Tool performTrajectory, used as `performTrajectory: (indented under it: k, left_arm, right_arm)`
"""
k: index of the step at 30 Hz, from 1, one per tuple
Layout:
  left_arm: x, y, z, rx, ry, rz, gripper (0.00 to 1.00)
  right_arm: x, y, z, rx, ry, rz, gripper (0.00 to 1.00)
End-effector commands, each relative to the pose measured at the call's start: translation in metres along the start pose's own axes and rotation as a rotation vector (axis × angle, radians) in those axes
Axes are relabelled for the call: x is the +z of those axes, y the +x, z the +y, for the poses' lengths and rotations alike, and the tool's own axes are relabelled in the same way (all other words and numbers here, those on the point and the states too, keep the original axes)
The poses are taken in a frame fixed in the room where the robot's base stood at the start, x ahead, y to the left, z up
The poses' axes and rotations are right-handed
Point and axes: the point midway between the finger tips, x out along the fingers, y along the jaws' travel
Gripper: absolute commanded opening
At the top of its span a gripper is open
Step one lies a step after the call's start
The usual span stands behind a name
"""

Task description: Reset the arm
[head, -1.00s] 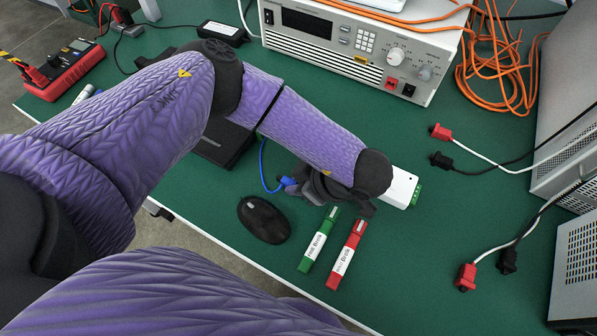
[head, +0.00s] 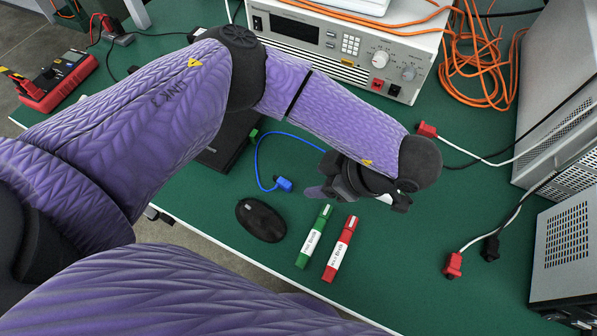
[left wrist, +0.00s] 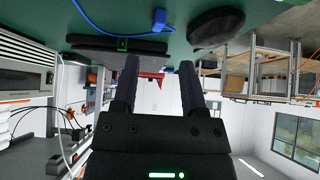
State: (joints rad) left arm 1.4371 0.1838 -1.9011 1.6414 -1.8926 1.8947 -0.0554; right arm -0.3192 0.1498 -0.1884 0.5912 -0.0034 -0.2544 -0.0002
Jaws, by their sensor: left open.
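My left arm reaches in from the left across the green bench mat. My left gripper (head: 325,188) is above the mat, to the right of the blue cable's plug (head: 284,184), open and apart from it. In the left wrist view, the two dark fingers (left wrist: 160,64) are spread with nothing held between them. The blue plug (left wrist: 158,20) also shows there, beyond the fingers. A white device lies mostly hidden behind the wrist. My right gripper is not seen.
A black mouse (head: 261,219), a green marker (head: 314,236) and a red marker (head: 341,248) lie in front of the gripper. A black laptop-like box (head: 226,145) is partly under the arm. A power supply (head: 345,48) stands behind. Test leads with red plugs (head: 453,264) lie right.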

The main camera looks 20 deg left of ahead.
Motion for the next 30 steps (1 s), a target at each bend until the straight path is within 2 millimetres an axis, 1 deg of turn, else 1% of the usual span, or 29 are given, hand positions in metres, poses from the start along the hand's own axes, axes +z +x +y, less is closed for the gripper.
performTrajectory:
  k: [1, 3, 6, 18, 20, 22, 27, 30]
  left_arm:
    - [-0.001, -0.012, 0.000, 0.004, 0.000, -0.001, 0.55]
    - [-0.001, -0.023, 0.000, 0.003, 0.000, -0.001, 0.55]
    - [0.000, -0.030, 0.000, 0.001, 0.000, 0.001, 0.55]
    - [0.000, -0.030, 0.000, 0.000, 0.001, 0.000, 0.55]
    - [-0.001, -0.032, 0.000, 0.001, 0.000, 0.000, 0.55]
    - [-0.010, -0.043, 0.000, 0.006, -0.005, 0.001, 0.55]
    - [-0.040, -0.081, 0.001, 0.023, -0.018, 0.001, 0.55]
    - [-0.049, -0.093, 0.001, 0.028, -0.021, 0.001, 0.55]
  right_arm:
    - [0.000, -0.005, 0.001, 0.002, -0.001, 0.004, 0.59]
    - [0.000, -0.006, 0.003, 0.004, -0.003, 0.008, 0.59]
    - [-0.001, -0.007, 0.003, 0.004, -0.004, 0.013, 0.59]
    - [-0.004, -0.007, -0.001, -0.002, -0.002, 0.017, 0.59]
    - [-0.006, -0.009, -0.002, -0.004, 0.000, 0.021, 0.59]
    - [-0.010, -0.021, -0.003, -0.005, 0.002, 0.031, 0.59]
    - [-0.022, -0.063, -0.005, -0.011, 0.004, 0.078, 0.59]
    - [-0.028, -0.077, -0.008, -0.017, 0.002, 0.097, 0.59]
